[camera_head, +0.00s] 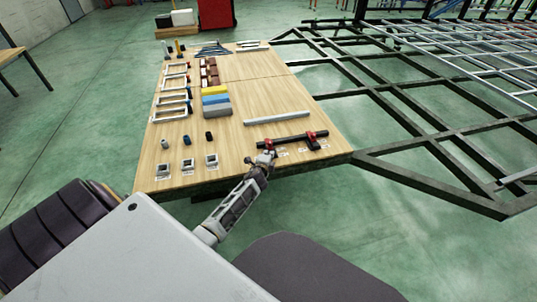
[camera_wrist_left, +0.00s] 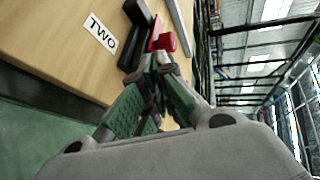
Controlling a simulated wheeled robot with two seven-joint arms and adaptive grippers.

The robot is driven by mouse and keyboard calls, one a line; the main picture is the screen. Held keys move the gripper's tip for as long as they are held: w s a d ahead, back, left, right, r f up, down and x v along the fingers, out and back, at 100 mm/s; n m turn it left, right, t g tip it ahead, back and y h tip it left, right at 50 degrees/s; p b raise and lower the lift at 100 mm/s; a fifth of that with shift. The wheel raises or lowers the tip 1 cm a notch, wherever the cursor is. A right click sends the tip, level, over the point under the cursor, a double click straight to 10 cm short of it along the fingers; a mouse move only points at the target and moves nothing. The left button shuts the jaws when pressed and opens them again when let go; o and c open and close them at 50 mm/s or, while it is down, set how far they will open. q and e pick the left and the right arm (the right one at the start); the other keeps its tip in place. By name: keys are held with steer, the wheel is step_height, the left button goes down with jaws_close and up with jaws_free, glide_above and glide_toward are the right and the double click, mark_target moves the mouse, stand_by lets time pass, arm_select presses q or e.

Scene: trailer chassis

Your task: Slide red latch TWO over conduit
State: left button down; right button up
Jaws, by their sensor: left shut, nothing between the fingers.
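A black conduit (camera_head: 290,141) lies near the front edge of the wooden board, with a red latch at each end, one on the left (camera_head: 265,145) and one on the right (camera_head: 314,140). My left gripper (camera_head: 265,158) is just in front of the left red latch, shut and empty. In the left wrist view, its green-padded fingers (camera_wrist_left: 160,66) point at a red latch (camera_wrist_left: 164,41) beside black parts. A white label reading TWO (camera_wrist_left: 100,32) lies left of these. The fingers partly cover the latch, and I cannot tell whether they touch it. My right gripper is not in view.
A grey bar (camera_head: 277,118) lies behind the conduit. Yellow, blue and grey blocks (camera_head: 215,100), white frames and small cylinders fill the board's left side. The dark trailer chassis (camera_head: 410,125) extends to the right. Bare board lies right of the blocks.

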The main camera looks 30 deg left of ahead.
arm_select(q)
steer(key=shift+s+d+r, duration=0.2)
steer(key=shift+s+d, duration=0.05)
steer(key=shift+s, duration=0.35)
steer(key=p+v, duration=0.2)
steer(key=v, duration=0.4)
steer(key=shift+s, duration=0.3)
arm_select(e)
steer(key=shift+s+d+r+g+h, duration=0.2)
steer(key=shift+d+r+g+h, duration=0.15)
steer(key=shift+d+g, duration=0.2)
arm_select(q)
steer(key=shift+d+r, duration=0.1)
steer(key=shift+r, duration=0.05)
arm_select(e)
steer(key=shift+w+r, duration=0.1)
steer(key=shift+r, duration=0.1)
